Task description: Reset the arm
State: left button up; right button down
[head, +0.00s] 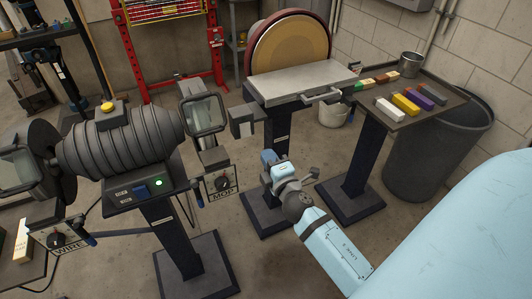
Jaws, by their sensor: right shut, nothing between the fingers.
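My right arm (333,252) comes in from the lower right, pale blue, over the concrete floor. Its gripper (268,158) is at the end of the arm, near the middle of the view, in front of the dark pedestal of the disc sander. It is shut and holds nothing that I can see. The fingers are small and partly hidden by the wrist. My left gripper is not in view.
A bench grinder (125,140) on a pedestal stands at the left. A disc sander (290,50) with a grey table (302,82) stands behind my gripper. A small table (440,108) with several coloured bars and a metal cup (410,65) is at the right, beside a dark bin (425,165).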

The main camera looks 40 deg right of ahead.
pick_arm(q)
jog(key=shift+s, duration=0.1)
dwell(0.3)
pick_arm(e)
jog(key=s+a+f+m+g+y, duration=0.8)
jog(key=s+a+f+m, duration=0.5)
jog(key=s+a+f, duration=0.45)
pick_arm(q)
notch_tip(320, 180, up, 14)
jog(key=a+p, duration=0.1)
jog(key=p, duration=1.5)
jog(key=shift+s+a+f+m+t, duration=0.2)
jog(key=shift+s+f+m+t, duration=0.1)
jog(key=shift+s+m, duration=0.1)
pick_arm(e)
notch_tip(320, 180, up, 15)
jog(key=d, duration=0.1)
jog(key=shift+s+d+f+n+h, duration=0.2)
jog(key=shift+s+d+n+h, duration=0.05)
jog(key=shift+s+n+h, duration=0.05)
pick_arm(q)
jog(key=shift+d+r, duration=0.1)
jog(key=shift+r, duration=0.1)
